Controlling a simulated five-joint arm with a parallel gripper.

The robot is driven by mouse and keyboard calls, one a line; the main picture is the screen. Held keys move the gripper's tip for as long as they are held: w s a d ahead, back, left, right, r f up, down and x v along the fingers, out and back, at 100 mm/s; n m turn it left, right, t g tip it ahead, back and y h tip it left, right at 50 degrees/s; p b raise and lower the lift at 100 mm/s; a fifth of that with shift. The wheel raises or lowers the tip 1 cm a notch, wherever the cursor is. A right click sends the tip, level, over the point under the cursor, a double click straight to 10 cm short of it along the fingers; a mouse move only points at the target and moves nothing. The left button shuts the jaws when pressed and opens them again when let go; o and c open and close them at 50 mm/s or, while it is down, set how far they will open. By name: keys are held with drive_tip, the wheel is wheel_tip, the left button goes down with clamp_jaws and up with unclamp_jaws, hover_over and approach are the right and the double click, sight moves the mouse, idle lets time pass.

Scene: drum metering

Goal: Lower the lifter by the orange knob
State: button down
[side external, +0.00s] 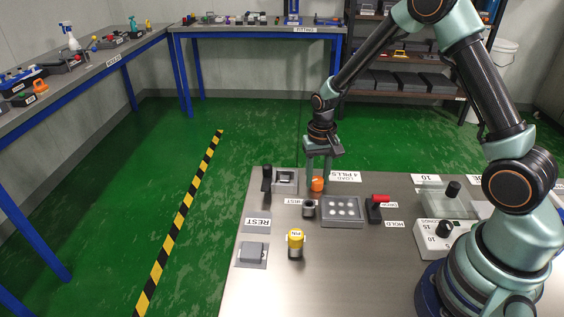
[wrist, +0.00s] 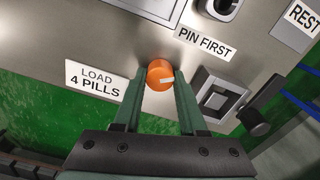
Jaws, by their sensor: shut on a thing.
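The orange knob (wrist: 159,73) is a short round knob with a white mark on it, standing on the metal table. My gripper (wrist: 160,82) has its two green fingers on either side of the knob and is shut on it. In the side external view the orange knob (side external: 317,184) is at the table's far edge, with my gripper (side external: 318,172) coming down on it from above. I cannot make out a separate lifter part by name.
A grey square frame (side external: 285,181) with a black lever (side external: 267,178) stands left of the knob. A tray of white pills (side external: 343,210), a red-handled lever (side external: 379,203) and a yellow-topped pin (side external: 295,240) stand nearer. Bare tabletop (side external: 330,275) lies in front.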

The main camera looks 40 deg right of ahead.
sight(317, 179)
drive_tip(key=n, duration=0.6)
drive_tip(key=shift+n, duration=0.3)
drive_tip(key=n, duration=0.5)
idle(0.4)
drive_tip(key=shift+c, duration=2.3)
unclamp_jaws()
wheel_tip(317, 179, up, 12)
drive_tip(key=shift+r, duration=0.15)
